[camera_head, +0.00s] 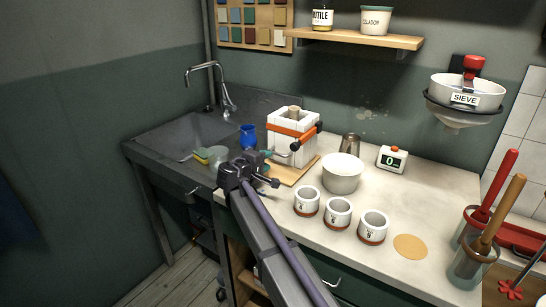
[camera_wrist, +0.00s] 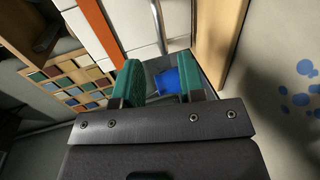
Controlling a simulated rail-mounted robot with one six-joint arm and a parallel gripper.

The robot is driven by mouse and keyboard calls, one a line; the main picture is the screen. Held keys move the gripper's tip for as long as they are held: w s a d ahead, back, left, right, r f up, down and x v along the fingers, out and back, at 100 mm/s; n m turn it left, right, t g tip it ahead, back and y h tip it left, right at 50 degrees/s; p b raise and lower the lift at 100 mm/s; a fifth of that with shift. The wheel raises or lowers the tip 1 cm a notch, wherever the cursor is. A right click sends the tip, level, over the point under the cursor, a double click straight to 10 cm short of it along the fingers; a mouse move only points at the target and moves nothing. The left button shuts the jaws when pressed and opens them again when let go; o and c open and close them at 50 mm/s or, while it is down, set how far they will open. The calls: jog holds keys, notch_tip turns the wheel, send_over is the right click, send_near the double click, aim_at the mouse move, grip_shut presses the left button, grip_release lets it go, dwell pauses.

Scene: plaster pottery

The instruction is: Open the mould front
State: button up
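The white plaster mould (camera_head: 286,150) stands upright on a wooden board at the back of the worktop. An orange strap (camera_head: 290,129) with a dark-ended lever goes round it, and it looks closed. My gripper (camera_head: 279,157) is beside the mould's front left side, partly hidden by its own wrist. In the wrist view, the gripper's teal finger pads (camera_wrist: 158,82) are apart with nothing seen held between them. The mould's white face (camera_wrist: 138,24) and orange strap (camera_wrist: 101,28) lie just beyond them. A thin grey bar (camera_wrist: 158,25) shows against the white; I cannot tell whether a finger touches it.
A blue cup (camera_head: 248,138) and sponge stand left of the mould by the sink (camera_head: 187,137). A white bowl (camera_head: 342,174), metal beaker (camera_head: 349,144) and timer (camera_head: 392,159) stand to its right. Three labelled cups (camera_head: 338,213) stand in front. The front right worktop is partly clear.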

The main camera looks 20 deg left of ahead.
aim_at(279, 154)
jog(key=b+x, duration=0.1)
jog(key=x, duration=0.8)
jog(key=shift+b, duration=0.3)
jog(key=shift+s, duration=0.1)
grip_shut()
